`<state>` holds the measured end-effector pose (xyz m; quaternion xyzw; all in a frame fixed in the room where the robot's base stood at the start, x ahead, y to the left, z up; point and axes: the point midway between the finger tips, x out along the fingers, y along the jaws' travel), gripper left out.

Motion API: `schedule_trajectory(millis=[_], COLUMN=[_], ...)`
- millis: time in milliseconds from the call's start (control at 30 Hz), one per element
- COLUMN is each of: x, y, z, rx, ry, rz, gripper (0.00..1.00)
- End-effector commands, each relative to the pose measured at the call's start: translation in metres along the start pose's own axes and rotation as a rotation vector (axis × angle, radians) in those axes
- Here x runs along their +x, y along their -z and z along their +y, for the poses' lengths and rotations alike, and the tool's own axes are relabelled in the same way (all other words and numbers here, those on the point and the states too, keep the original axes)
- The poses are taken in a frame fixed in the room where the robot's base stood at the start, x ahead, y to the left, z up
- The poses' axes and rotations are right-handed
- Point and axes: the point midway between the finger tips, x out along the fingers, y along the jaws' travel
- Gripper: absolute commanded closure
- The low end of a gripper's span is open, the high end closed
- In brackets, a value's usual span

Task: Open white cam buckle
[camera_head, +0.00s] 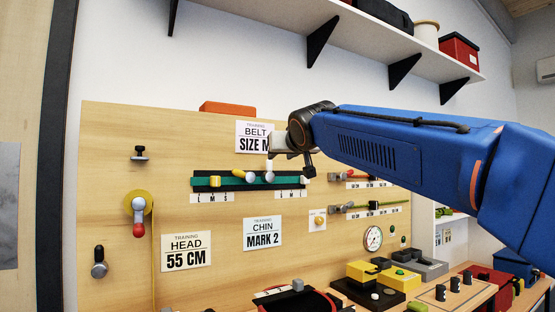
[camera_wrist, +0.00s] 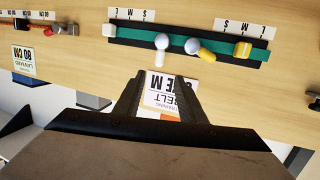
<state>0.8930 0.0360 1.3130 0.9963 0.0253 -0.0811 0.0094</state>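A green belt strap (camera_head: 200,183) runs along a black rail on the wooden board. Which white part is the cam buckle I cannot tell for sure. My gripper (camera_head: 298,155) is in front of the board, above the strap's right part. In the wrist view my gripper (camera_wrist: 160,88) is open and empty, apart from the strap.
A belt sign (camera_wrist: 162,95) shows between my fingers. A shelf (camera_head: 350,38) with brackets is above. More straps (camera_head: 365,177) are on the board's right side.

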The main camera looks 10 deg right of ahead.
Motion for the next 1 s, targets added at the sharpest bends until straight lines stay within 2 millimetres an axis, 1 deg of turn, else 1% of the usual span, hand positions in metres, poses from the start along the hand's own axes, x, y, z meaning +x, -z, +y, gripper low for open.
schedule_trajectory(millis=[33,100,233,800,867,900,967,1000], x=[-0.008,-0.015,-0.022,-0.025,-0.027,-0.029,-0.034,-0.04], y=[0.001,0.001,0.0,-0.001,-0.007,-0.014,-0.033,-0.049], z=[0.0,0.0,0.0,0.0,0.003,0.006,0.012,0.017], rx=[0.0,0.0,0.0,0.0,-0.001,-0.002,-0.004,-0.006], ry=[0.001,0.001,0.001,0.0,-0.003,-0.007,-0.015,-0.021], rz=[0.002,0.001,-0.001,-0.002,-0.012,-0.025,-0.057,-0.086], gripper=[0.63,0.63,0.63,0.63,0.63,0.63,0.63,0.63])
